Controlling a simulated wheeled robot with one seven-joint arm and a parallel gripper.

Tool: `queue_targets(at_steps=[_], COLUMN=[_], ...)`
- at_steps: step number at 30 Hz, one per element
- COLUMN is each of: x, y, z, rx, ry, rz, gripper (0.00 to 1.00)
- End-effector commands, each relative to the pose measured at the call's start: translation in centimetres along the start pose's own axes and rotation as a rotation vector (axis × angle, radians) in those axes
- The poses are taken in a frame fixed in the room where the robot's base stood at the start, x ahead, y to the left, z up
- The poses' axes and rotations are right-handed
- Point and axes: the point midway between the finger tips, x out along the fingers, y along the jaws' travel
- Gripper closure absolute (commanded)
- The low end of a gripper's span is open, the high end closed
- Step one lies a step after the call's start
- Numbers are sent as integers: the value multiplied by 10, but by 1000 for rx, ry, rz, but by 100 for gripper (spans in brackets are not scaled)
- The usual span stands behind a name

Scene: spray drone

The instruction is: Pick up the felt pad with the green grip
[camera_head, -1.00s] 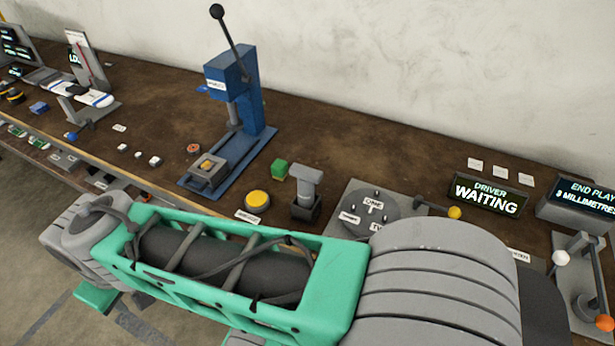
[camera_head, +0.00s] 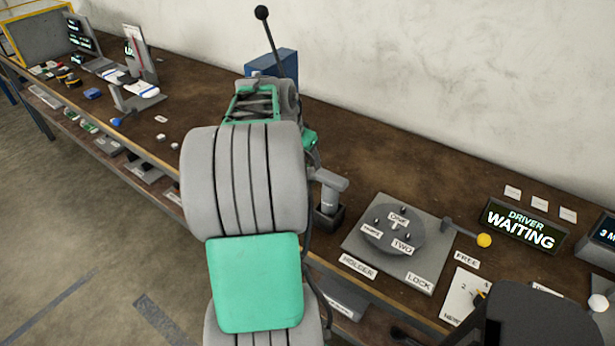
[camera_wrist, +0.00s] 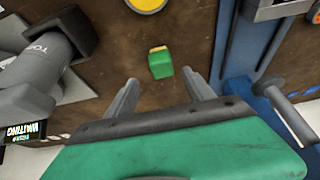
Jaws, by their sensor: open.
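The felt pad with the green grip (camera_wrist: 161,67) is a small green block with a yellowish strip at its far end. It lies on the brown bench in the wrist view, ahead of my fingers. My gripper (camera_wrist: 160,80) is open, with its two grey fingers apart and nothing between them. The pad lines up roughly with the gap between the fingertips, and appears beyond them, not touching. In the head view my arm hides the pad and the fingers.
A grey-handled tool (camera_wrist: 40,75) in a dark holder stands left in the wrist view, and the blue press (camera_wrist: 240,45) stands right. A yellow button (camera_wrist: 147,4) is beyond the pad. A round fixture plate (camera_head: 393,230) and DRIVER WAITING display (camera_head: 522,228) stand right in the head view.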

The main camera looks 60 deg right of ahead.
Motion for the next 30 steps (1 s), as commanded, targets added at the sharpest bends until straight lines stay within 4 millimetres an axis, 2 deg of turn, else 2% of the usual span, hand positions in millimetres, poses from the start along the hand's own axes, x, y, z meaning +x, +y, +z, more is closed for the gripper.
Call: queue_targets(at_steps=[12,19,30], x=[63,66,65], y=[-2,-3,-3], z=[1,2,2], rx=[-6,-7,-8], ry=[-2,0,0], rz=[-2,-4,-4], gripper=[38,38,68])
